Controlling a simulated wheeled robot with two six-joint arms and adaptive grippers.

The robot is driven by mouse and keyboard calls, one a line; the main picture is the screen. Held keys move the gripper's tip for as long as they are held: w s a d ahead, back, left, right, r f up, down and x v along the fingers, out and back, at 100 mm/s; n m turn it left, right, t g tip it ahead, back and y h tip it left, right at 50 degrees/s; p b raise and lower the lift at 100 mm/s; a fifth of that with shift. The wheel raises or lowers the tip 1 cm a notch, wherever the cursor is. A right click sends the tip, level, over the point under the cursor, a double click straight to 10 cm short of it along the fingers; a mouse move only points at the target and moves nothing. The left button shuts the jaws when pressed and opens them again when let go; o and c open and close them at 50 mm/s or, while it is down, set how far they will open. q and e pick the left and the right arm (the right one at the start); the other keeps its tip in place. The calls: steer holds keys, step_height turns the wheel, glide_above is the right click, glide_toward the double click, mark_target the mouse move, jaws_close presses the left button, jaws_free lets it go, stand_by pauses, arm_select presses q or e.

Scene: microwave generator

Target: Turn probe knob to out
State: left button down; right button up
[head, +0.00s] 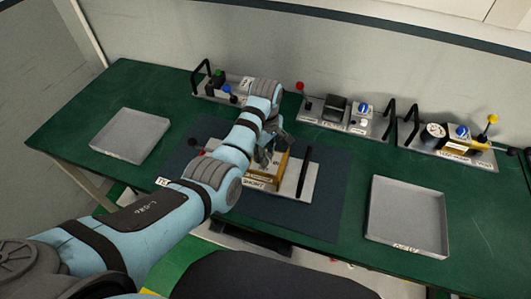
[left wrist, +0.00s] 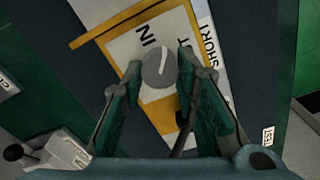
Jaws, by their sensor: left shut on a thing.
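The probe knob (left wrist: 158,70) is a round grey dial with a white pointer line, in the left wrist view. It sits on a white panel with a yellow-orange frame (left wrist: 110,32). The word IN is printed above and to the left of the knob, and SHORT is farther right. The pointer line runs roughly upward in the picture. No OUT label is readable. My left gripper (head: 264,156) is over the yellow unit (head: 279,171) in the head view, and its fingers are shut on the knob. In the head view the gripper hides the knob. My right gripper is not in view.
The unit rests on a dark mat (head: 330,205) on the green table. A grey tray (head: 131,136) stands left, another (head: 407,217) right. Modules with knobs and levers line the back, including one with a yellow-topped lever (head: 450,140). A black handle (head: 303,171) rises right of the unit.

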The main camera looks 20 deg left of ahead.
mark_target(267, 155)
arm_select(q)
steer(key=m, duration=0.5)
steer(key=shift+w+d, duration=0.1)
steer(key=m, duration=0.5)
steer(key=shift+m, duration=0.3)
steer(key=c, duration=1.2)
jaws_free()
steer(key=shift+c, duration=0.2)
steer(key=shift+r, duration=0.1)
step_height(267, 155, up, 7)
steer(key=shift+r, duration=0.15)
